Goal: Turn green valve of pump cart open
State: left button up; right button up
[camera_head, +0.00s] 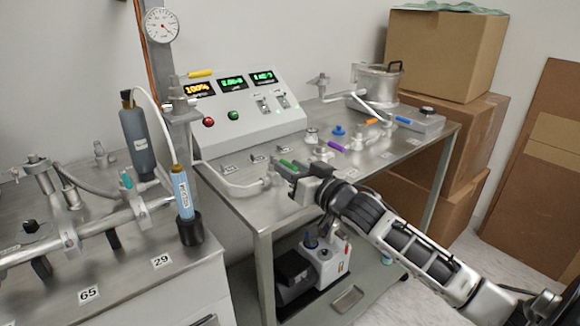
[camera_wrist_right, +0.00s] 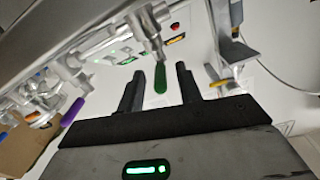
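The pump cart (camera_head: 408,152) is a steel table with a control panel and small valves with coloured handles on its top. The green valve handle (camera_head: 287,165) is near the cart's front edge, partly hidden by my right gripper (camera_head: 284,177). In the right wrist view, the green handle (camera_wrist_right: 160,79) hangs between the two dark fingers of my right gripper (camera_wrist_right: 160,72). The fingers stand apart with a gap on both sides of the handle, so the gripper is open. My left gripper is not in view.
A purple handle (camera_head: 337,145) and blue and orange handles are farther right on the cart. The control panel (camera_head: 245,108) stands behind. A left bench (camera_head: 150,285) carries pipes and a blue cylinder (camera_head: 182,194). A pump (camera_head: 328,262) sits on the lower shelf. Cardboard boxes (camera_head: 445,55) stand at the right.

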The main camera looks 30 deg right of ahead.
jog(key=shift+w, duration=0.55)
grip_shut()
